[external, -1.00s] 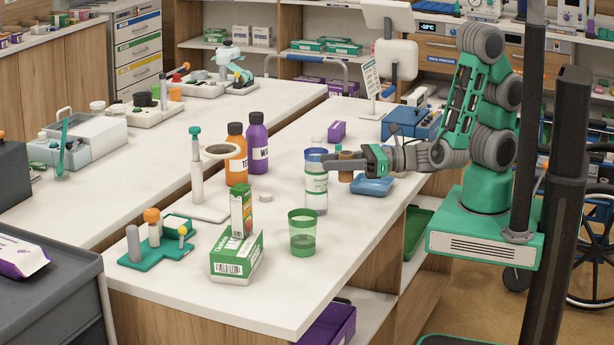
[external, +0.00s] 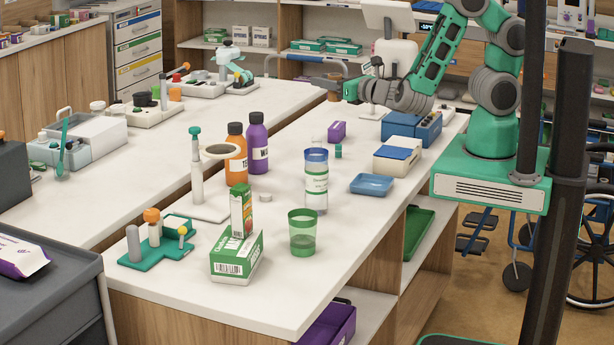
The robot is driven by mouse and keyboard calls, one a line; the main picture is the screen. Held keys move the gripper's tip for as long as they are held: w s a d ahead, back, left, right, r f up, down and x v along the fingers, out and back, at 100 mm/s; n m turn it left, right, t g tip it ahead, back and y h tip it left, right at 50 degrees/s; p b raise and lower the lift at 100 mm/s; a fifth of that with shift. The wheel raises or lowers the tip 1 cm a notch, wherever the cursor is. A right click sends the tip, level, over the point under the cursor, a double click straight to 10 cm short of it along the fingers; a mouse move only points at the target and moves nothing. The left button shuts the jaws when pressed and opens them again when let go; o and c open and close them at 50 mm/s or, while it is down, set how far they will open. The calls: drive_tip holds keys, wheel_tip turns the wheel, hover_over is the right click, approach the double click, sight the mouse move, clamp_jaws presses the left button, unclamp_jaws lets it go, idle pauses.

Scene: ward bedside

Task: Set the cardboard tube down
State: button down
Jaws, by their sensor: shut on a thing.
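My gripper (external: 324,84) is raised over the far part of the white counter, pointing left, with its jaws shut. A small brown piece, which looks like the cardboard tube (external: 334,96), shows just under the fingers. Most of it is hidden by the gripper, so its tilt cannot be told. It appears clear of the counter (external: 350,225), held above it.
Below and nearer stand a clear labelled container with a blue top (external: 316,180), a small teal item (external: 338,151) and a purple box (external: 337,131). A blue tray (external: 371,185) and a white-and-blue box (external: 397,156) lie right. Orange (external: 236,165) and purple (external: 257,150) bottles stand left.

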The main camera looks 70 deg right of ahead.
drive_tip(key=s+d+f+h+b, duration=0.1)
drive_tip(key=d+f+b, duration=0.2)
drive_tip(key=f+b, duration=0.35)
drive_tip(key=s+d+f+m+b, duration=0.1)
drive_tip(key=d+f+b, duration=0.2)
drive_tip(key=f+b, duration=0.3)
drive_tip(key=s+d+f+h+b, duration=0.1)
drive_tip(key=d+f+b, duration=0.3)
drive_tip(key=f, duration=0.3)
drive_tip(key=s+a+n+g+y, duration=0.1)
drive_tip(key=s+a+n+y, duration=0.2)
drive_tip(key=a+n+y, duration=0.35)
drive_tip(key=s+a+n+y, duration=0.3)
drive_tip(key=a+y, duration=0.5)
drive_tip(key=a, duration=0.3)
drive_tip(key=f+b, duration=0.1)
drive_tip(key=f, duration=0.1)
drive_tip(key=f+b, duration=0.1)
drive_tip(key=f, duration=0.2)
drive_tip(key=f+b, duration=0.1)
drive_tip(key=f, duration=0.1)
drive_tip(key=shift+a+f+b, duration=0.15)
drive_tip(key=shift+a+b, duration=0.15)
drive_tip(key=shift+f, duration=0.25)
drive_tip(key=c, duration=1)
unclamp_jaws()
drive_tip(key=shift+r, duration=0.1)
